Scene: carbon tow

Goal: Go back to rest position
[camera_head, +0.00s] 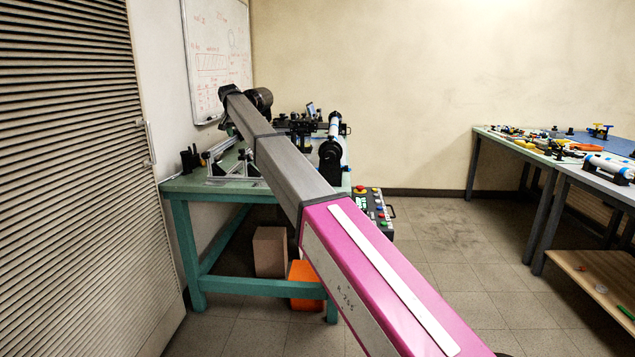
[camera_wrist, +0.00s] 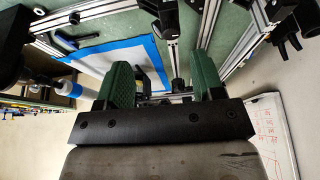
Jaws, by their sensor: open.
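My arm stretches from the lower right of the head view toward the green-framed table (camera_head: 190,187) at the back left. In the wrist view my gripper (camera_wrist: 160,84) is open, its two green fingers apart with nothing held between them. Beyond the fingers lie a blue-edged white sheet (camera_wrist: 112,52) on the green tabletop and metal profile rails (camera_wrist: 208,40). In the head view the gripper itself is hidden behind the arm's far end.
A control box with coloured buttons (camera_head: 372,208) is at the table's right side. Cardboard (camera_head: 269,250) and orange (camera_head: 305,283) boxes are beneath it. A cluttered second table (camera_head: 590,172) stands right. Open floor (camera_head: 450,240) lies between. A whiteboard (camera_head: 214,50) hangs behind.

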